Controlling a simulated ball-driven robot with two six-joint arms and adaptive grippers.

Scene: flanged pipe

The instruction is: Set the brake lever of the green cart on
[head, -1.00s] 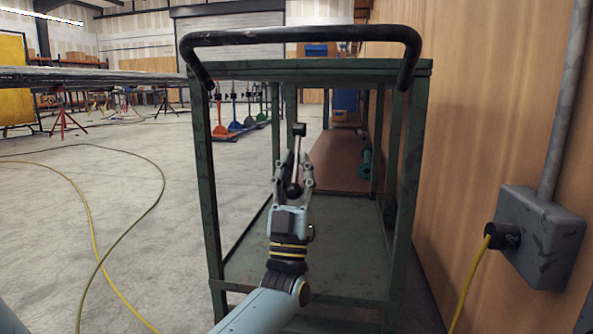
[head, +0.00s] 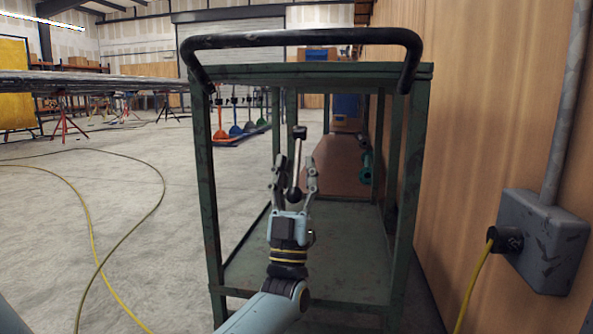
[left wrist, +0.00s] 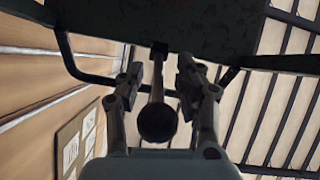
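The green cart (head: 423,150) stands ahead with its black push handle (head: 300,35) at the top. Its brake lever (head: 297,165) is a thin rod with a black block at the upper end and a black ball knob at the lower end. My left gripper (head: 294,165) is open, its two fingers on either side of the lever. In the left wrist view the black knob (left wrist: 157,122) sits between the open fingers, with a gap visible on each side. The right gripper is not in view.
A wooden wall with a grey electrical box (head: 541,240) and yellow cable is close on the right. A long table (head: 90,78) stands at the left. Cables (head: 95,250) lie on the otherwise open floor at left.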

